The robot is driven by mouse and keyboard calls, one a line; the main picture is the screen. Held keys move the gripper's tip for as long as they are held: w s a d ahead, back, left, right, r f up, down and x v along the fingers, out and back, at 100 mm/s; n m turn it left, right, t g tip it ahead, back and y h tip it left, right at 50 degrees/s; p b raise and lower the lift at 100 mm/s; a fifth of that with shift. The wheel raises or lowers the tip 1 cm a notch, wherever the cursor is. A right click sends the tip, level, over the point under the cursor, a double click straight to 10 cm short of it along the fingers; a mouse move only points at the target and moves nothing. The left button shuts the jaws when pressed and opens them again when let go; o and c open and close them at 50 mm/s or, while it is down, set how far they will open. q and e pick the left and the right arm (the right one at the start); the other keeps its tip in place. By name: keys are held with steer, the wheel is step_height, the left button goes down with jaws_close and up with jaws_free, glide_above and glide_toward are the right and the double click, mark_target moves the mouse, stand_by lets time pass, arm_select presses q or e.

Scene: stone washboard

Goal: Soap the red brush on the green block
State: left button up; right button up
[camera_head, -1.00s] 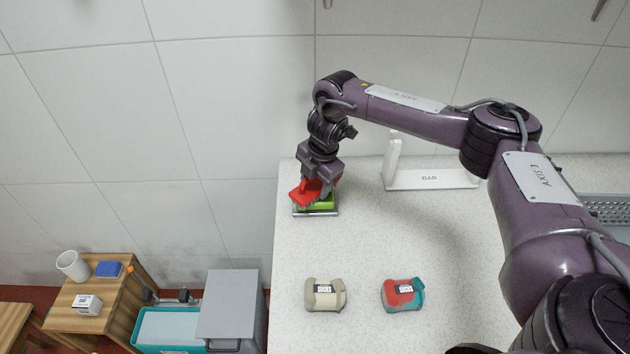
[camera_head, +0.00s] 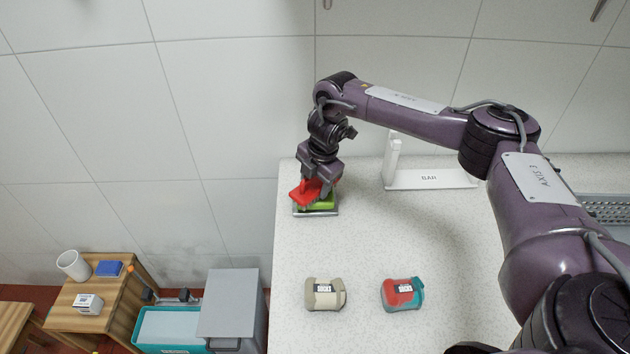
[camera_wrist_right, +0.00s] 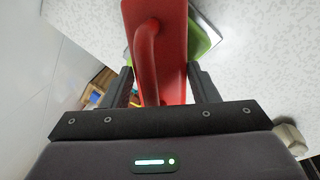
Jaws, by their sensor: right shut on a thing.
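My right gripper (camera_head: 322,180) is shut on the red brush (camera_head: 304,193), near the far left corner of the counter. The brush also shows large between the fingers in the right wrist view (camera_wrist_right: 160,50). The green block (camera_head: 322,205) lies in a metal dish (camera_head: 317,214) right under the brush. The brush covers part of the block; from these views I cannot tell whether its bristles touch it. A bit of green block shows beside the brush in the wrist view (camera_wrist_right: 199,42). My left gripper is not in view.
Left and below are a wooden table (camera_head: 100,305) and a teal basin (camera_head: 168,330). The counter's middle is clear.

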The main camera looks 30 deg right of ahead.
step_height(320, 180, up, 7)
steer(key=p, duration=0.6)
stand_by(0.4)
stand_by(0.3)
steer(key=shift+a+m, duration=0.3)
steer(key=shift+a, duration=0.1)
steer(key=s+a+r+m+h+b, duration=0.1)
steer(key=s+a+r+m+b, duration=0.2)
steer(key=a+m, duration=0.45)
steer(key=s+a+f+m+g+h+b, duration=0.1)
steer(key=s+m+b, duration=0.4)
steer(key=s+m, duration=0.5)
steer(key=a+f+m+g, duration=0.1)
steer(key=m, duration=0.2)
steer(key=shift+s+h+b, duration=0.15)
steer(key=shift+h+b, duration=0.2)
steer(key=shift+h, duration=0.05)
